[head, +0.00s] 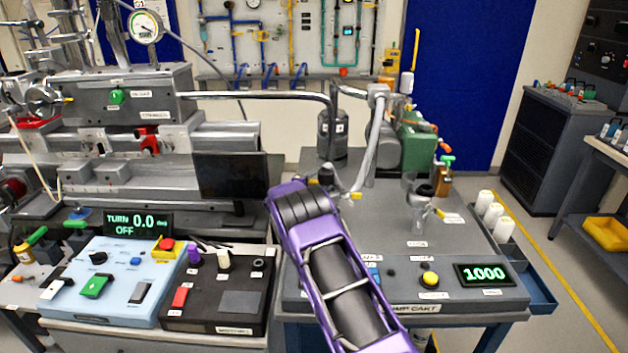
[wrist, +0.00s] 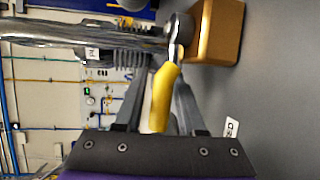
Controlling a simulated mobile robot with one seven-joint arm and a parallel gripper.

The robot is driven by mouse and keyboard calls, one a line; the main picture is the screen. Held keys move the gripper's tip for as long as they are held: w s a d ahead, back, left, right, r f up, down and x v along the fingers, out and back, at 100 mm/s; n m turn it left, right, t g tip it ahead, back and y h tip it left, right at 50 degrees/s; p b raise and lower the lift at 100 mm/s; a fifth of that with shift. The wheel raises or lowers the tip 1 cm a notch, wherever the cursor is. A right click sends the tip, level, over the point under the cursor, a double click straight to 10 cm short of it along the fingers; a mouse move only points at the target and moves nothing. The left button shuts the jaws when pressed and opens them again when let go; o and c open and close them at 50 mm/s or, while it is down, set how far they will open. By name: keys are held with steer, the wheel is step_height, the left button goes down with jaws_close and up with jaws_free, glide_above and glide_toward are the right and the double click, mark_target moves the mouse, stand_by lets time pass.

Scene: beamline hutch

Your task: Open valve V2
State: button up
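In the wrist view, a yellow lever handle (wrist: 164,96) runs from a metal pipe fitting down between the fingers of my gripper (wrist: 163,90). The fingers are apart, one on each side of the handle, and a gap shows at the left finger. Whether the right finger touches the handle is unclear. A brass-coloured block (wrist: 216,32) sits beside the fitting. A small label ending in "D" (wrist: 231,128) lies on the grey surface to the right. In the head view my purple arm hides most of the gripper; a small yellow tip (head: 356,195) shows beside it. No V2 label is readable.
A grey pump cart (head: 460,240) carries a green motor (head: 415,140), a green-handled brass valve (head: 443,181), piping and a display reading 1000 (head: 485,274). A dark monitor (head: 230,176) and control boxes (head: 112,275) stand to the left.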

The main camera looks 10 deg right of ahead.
jaws_close()
stand_by(1.1)
